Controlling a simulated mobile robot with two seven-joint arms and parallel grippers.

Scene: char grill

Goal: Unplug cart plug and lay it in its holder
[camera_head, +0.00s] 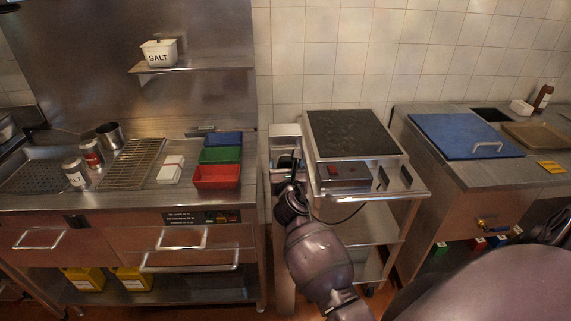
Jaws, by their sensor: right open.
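The cart (384,218) stands in the middle, with a dark flat-topped appliance (350,135) on it. A thin dark cable (345,217) hangs below its front rail. My right gripper (294,163) is open at the cart's left edge, in front of a narrow pale metal unit (284,131) between the cart and the left counter. The gripper is small and dark here, and its wrist hides what lies behind it. I cannot make out the plug or its holder. My left gripper is not in view.
The left counter (120,203) carries a grill rack (131,164), cans and coloured bins (217,177). The right counter (455,177) has a blue lid (465,135) and a tray. Gaps beside the cart are narrow.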

